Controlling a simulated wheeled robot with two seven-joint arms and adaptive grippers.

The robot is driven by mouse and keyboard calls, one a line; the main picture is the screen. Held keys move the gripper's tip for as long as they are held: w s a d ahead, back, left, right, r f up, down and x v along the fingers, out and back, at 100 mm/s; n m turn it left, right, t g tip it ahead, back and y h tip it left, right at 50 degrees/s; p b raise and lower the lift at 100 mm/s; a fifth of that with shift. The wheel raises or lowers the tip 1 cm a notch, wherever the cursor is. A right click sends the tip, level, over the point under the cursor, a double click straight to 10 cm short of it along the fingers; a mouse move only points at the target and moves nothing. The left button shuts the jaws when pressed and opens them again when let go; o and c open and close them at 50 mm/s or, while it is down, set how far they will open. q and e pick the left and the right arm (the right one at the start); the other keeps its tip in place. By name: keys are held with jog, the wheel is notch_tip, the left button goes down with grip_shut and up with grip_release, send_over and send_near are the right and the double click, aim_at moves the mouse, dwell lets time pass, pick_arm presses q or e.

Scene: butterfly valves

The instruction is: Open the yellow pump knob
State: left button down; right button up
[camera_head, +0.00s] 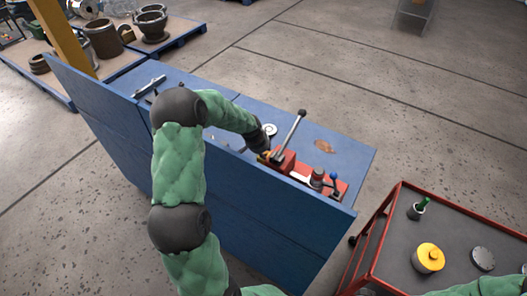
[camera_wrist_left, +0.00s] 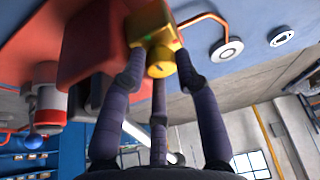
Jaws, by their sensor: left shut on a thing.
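The yellow pump knob (camera_wrist_left: 160,68) is in the upper middle of the left wrist view, in front of a yellow block (camera_wrist_left: 152,22) next to a red housing (camera_wrist_left: 95,45). My left gripper (camera_wrist_left: 160,75) has its dark fingers closed around the knob, on its left, its right and in front. In the head view my left gripper (camera_head: 263,149) is at the left end of the red pump (camera_head: 284,162) on the blue bench, and the knob is mostly hidden there. My right gripper is out of view.
A metal lever (camera_head: 291,130) rises from the pump. A blue-knobbed valve (camera_head: 334,180) stands on its right part. A red-framed cart (camera_head: 457,228) at the lower right carries a yellow round part (camera_head: 428,257).

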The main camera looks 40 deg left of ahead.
pick_arm(q)
jog(key=c, duration=1)
grip_release()
jog(key=shift+s+f, duration=0.25)
jog(key=shift+f, duration=0.05)
jog(key=shift+o, duration=0.2)
jog(key=shift+a+r, duration=0.1)
jog(key=shift+w+r, duration=0.1)
